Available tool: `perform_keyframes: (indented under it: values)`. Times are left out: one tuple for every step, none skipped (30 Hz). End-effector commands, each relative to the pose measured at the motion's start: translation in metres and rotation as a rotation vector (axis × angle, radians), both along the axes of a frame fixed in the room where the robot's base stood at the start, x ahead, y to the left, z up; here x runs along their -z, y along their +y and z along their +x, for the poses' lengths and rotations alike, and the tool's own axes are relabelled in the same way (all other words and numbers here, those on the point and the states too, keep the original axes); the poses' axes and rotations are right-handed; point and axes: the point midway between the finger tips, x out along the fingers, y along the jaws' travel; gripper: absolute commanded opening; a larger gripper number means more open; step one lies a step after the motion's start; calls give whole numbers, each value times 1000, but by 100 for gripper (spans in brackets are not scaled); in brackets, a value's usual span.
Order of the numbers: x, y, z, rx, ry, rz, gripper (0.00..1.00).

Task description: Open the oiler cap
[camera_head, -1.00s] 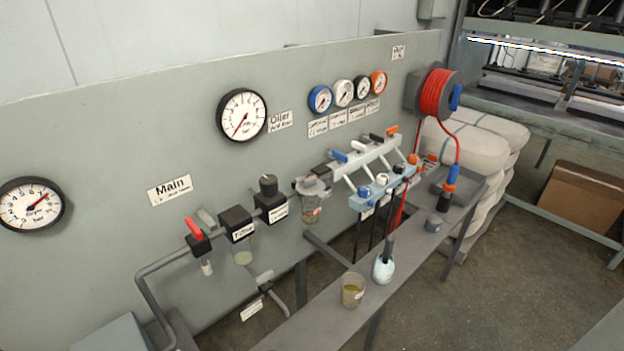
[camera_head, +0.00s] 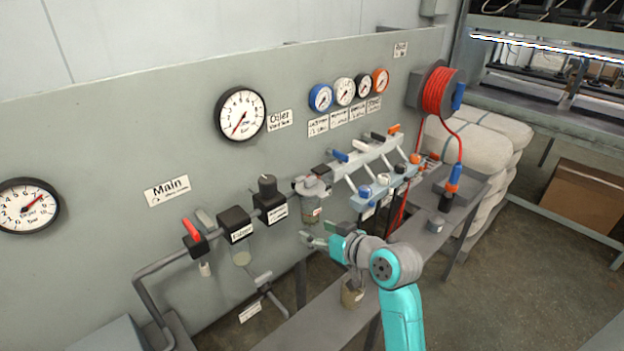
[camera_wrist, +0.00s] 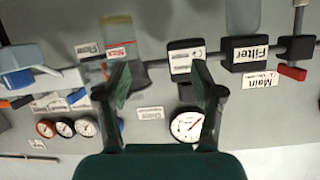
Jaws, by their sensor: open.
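The oiler (camera_head: 312,209) hangs on the grey panel, a clear bowl under a grey head with its cap (camera_head: 312,187) on top. It also shows inverted in the wrist view (camera_wrist: 120,32), where a finger hides part of its head. My gripper (camera_head: 320,237) is in front of the panel, just below and right of the oiler bowl. Its two fingers, seen in the wrist view (camera_wrist: 160,82), are spread with nothing between them. I cannot tell the exact gap to the oiler.
The regulator (camera_head: 268,200) and filter (camera_head: 237,228) are left of the oiler. The valve manifold (camera_head: 375,190) with several levers is close on its right. A cup (camera_head: 352,296) stands on the narrow shelf (camera_head: 310,318) below, partly behind my arm. Gauges (camera_head: 241,114) are above.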

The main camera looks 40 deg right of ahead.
Motion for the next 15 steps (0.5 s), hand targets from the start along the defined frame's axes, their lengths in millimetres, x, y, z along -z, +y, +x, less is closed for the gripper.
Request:
perform_keyframes:
  values:
    - [-19,-13,6,-9,-5,-18,67]
    - [-28,-19,8,-17,-4,-27,67]
    - [-39,-25,11,-29,-1,-37,67]
    - [-47,-31,12,-36,2,-46,67]
    - [-55,-36,13,-44,5,-54,67]
    - [-65,-41,14,-54,9,-66,67]
    - [-72,-46,14,-61,11,-74,67]
    - [-79,-50,15,-66,13,-83,67]
    - [-86,-54,15,-76,17,-92,67]
    - [-90,-56,15,-80,21,-98,67]
    - [-95,-59,15,-84,23,-104,67]
    - [-99,-61,14,-89,26,-109,67]
    - [-102,-63,14,-91,28,-113,67]
    - [-104,-64,14,-95,29,-116,67]
    - [-105,-65,15,-97,31,-118,67]
